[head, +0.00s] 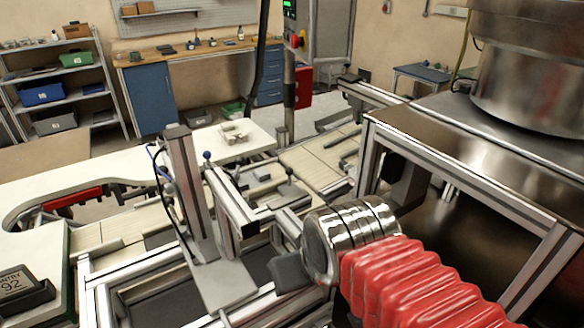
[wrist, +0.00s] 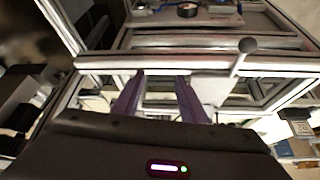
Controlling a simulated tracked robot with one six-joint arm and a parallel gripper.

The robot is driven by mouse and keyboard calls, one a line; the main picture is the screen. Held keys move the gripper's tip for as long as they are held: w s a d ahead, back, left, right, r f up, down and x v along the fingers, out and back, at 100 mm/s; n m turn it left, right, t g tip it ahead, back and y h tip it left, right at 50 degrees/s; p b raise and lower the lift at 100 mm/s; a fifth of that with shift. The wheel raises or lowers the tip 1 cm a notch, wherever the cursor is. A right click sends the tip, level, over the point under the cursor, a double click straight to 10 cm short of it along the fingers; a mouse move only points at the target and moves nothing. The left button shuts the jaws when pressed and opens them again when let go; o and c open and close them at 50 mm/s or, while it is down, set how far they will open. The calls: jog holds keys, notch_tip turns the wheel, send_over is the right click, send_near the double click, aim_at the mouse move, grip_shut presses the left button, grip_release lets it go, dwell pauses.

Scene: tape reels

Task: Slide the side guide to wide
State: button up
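A metal rail (head: 228,192) with a blue ball knob (head: 207,155) at its far end runs beside an upright post in the head view; I cannot tell for sure that it is the side guide. In the wrist view a pale rail (wrist: 110,62) crosses ahead of the fingers, and a grey ball knob (wrist: 248,45) stands on a thin rod at its right. My gripper (wrist: 160,76) has two purplish fingers spread apart with nothing between them. The fingertips come close to the rail; contact is unclear. In the head view my arm's red sleeve and silver wrist hide part of the frame.
An upright metal post (head: 183,190) stands left of my wrist. A steel machine frame (head: 470,160) with a large bowl (head: 530,75) closes off the right. A dark round part (wrist: 187,9) lies beyond the rail.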

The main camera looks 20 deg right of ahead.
aim_at(291, 169)
jog(key=w+d, duration=0.5)
jog(key=w, duration=0.5)
jog(key=w+d+m+g, duration=0.1)
jog(key=w+d, duration=0.4)
jog(key=w, duration=0.5)
jog(key=w+d+m+g+y, duration=0.1)
jog(key=w+d, duration=0.4)
jog(key=w, duration=0.5)
jog(key=shift+w+d+f, duration=0.1)
jog(key=shift+w+f, duration=0.05)
jog(key=w+d+r+n+t+y, duration=0.1)
jog(key=w+d+r, duration=0.2)
jog(key=w, duration=0.5)
jog(key=shift+w+r+n, duration=0.2)
jog(key=shift+r+n, duration=0.1)
jog(key=shift+r, duration=0.35)
jog(key=x, duration=1.4)
jog(key=shift+r, duration=0.1)
jog(key=shift+c, duration=0.2)
